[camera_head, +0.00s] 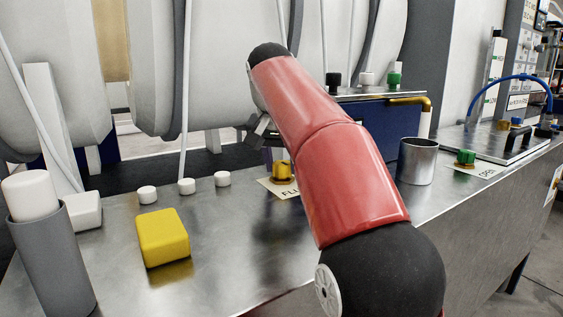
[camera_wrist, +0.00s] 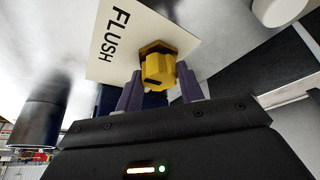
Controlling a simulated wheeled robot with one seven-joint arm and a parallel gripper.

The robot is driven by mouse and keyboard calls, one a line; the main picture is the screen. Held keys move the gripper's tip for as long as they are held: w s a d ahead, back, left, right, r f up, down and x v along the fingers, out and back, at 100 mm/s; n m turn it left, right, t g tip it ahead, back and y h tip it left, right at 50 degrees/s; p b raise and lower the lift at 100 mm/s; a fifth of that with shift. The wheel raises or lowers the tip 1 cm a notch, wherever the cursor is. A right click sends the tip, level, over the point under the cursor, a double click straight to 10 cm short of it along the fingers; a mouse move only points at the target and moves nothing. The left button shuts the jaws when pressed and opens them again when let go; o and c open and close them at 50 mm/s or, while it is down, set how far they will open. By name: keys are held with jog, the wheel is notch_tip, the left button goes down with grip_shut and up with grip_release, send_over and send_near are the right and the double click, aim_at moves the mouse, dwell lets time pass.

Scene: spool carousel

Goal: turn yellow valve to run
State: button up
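The yellow valve (camera_head: 282,172) is a small knob on a white label plate (camera_head: 270,187) on the metal bench. It also shows in the wrist view (camera_wrist: 157,68), beside the word FLUSH on the plate. No RUN mark is visible; my arm hides part of the plate in the head view. My gripper (camera_wrist: 160,88) has its two dark fingers apart, with the knob at or just beyond their tips; I cannot tell whether they touch it. In the head view my gripper (camera_head: 262,137) is partly hidden behind my red arm.
A yellow block (camera_head: 163,238), several small white knobs and a grey cylinder (camera_head: 50,260) stand left on the bench. A metal cup (camera_head: 416,162) and a green valve (camera_head: 466,157) with an OPEN label stand right. Large white spools (camera_head: 210,60) rise behind.

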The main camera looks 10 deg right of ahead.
jog(key=shift+c, duration=1)
jog(key=shift+n, duration=0.3)
jog(key=n+y+p, duration=0.1)
jog(key=n+p, duration=0.1)
jog(key=shift+d+r+n+t, duration=0.1)
jog(key=shift+r+n+t, duration=0.05)
jog(key=shift+n+t, duration=0.2)
jog(key=n+y+p, duration=0.2)
jog(key=n+p, duration=0.1)
jog(key=n, duration=0.2)
jog(key=shift+d+n, duration=0.15)
jog(key=shift+n, duration=0.1)
jog(key=n+y, duration=0.1)
jog(key=n, duration=0.1)
jog(key=n+g, duration=0.1)
jog(key=n, duration=0.1)
jog(key=shift+w+y, duration=0.1)
jog(key=shift+y, duration=0.3)
jog(key=n, duration=0.2)
jog(key=n+g+y, duration=0.1)
jog(key=n, duration=0.2)
jog(key=shift+d+g, duration=0.1)
jog(key=shift+g, duration=0.15)
